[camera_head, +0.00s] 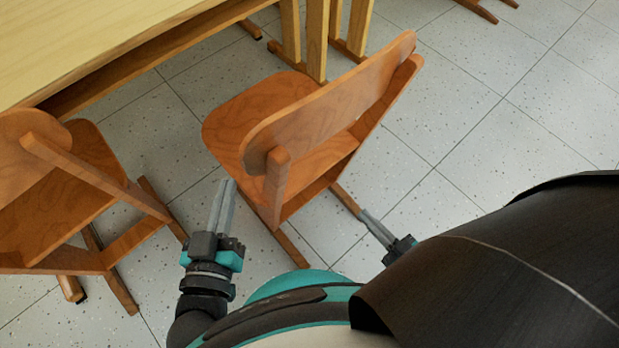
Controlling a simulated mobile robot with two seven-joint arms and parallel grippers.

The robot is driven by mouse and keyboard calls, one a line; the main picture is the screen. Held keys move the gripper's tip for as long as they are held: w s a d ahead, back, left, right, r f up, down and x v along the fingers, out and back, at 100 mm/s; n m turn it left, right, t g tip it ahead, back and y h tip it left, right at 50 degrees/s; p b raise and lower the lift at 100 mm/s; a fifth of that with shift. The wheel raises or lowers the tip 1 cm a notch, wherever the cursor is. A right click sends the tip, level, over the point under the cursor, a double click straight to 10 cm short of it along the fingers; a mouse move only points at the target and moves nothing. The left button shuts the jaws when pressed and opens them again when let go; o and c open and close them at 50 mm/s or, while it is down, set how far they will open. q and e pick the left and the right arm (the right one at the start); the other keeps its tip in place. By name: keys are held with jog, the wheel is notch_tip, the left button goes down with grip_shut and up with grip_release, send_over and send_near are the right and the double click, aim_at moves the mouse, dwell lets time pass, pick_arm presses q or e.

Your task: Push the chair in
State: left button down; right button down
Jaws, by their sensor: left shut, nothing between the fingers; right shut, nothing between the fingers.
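A wooden chair (322,112) stands in the middle of the view with its backrest toward me. Its seat (262,105) points toward the table (110,30) at the upper left, and floor shows between the seat and the table edge. My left gripper (228,184) is shut and empty, just left of the chair's near back post. My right gripper (364,213) is shut and empty, low on the chair's right side near a floor runner. I cannot tell whether either gripper touches the chair.
A second wooden chair (75,185) stands at the left, close to my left gripper. Table legs (317,40) stand beyond the middle chair. Speckled tile floor (480,150) is clear at the right. Part of another wooden piece shows at the top right.

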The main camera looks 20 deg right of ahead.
send_near(322, 174)
jog(key=shift+t+y, duration=0.4)
jog(key=x, duration=0.5)
jog(key=f+x, duration=0.1)
jog(key=x, duration=0.2)
jog(key=shift+w+d+b, duration=0.15)
jog(key=shift+w+b, duration=0.15)
jog(key=shift+w, duration=0.05)
pick_arm(q)
jog(key=shift+s+d+r+t, duration=0.1)
jog(key=shift+r+t, duration=0.3)
jog(key=shift+r, duration=1.15)
pick_arm(e)
jog(key=shift+x, duration=1.85)
jog(key=shift+r, duration=0.1)
